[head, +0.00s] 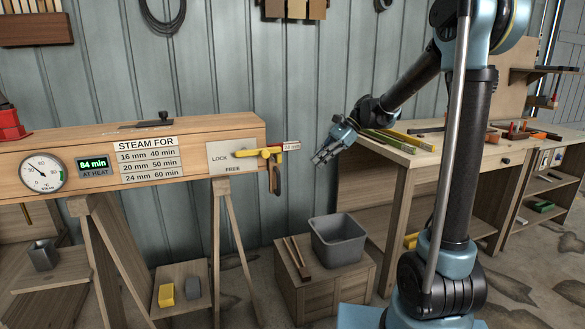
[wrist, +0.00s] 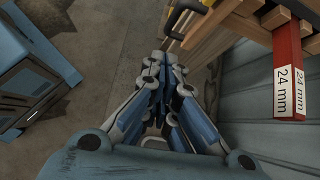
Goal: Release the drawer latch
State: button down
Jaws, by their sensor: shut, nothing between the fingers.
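A wooden steam box (head: 110,150) carries a grey plate (head: 222,163) marked LOCK above FREE. A yellow lever (head: 258,152) lies roughly level across the plate's right side, nearer LOCK. A dark handle (head: 277,182) hangs below it at the box's right end. A red bar tagged 24 mm (head: 291,146) sticks out there, and it also shows at upper right in the wrist view (wrist: 286,60). My gripper (head: 319,158) is shut and empty, in the air right of the bar and apart from it. In the wrist view its fingers (wrist: 166,62) are together.
A workbench (head: 425,150) with tools and a small-knobbed drawer front stands at right. A grey bin (head: 338,240) sits on a wooden crate (head: 318,292) below my gripper. Trestle legs (head: 228,225) support the steam box. A gauge (head: 43,173) and an 84 min display (head: 93,163) are at left.

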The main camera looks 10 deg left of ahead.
jog(key=shift+m+g, duration=0.5)
jog(key=w+a, duration=0.1)
jog(key=a, duration=0.1)
jog(key=w+a, duration=0.1)
jog(key=shift+w+a+f, duration=0.15)
jog(key=shift+w+a, duration=0.05)
jog(key=shift+a, duration=0.15)
jog(key=x, duration=1)
jog(key=shift+a+r, duration=0.15)
jog(key=shift+r, duration=2)
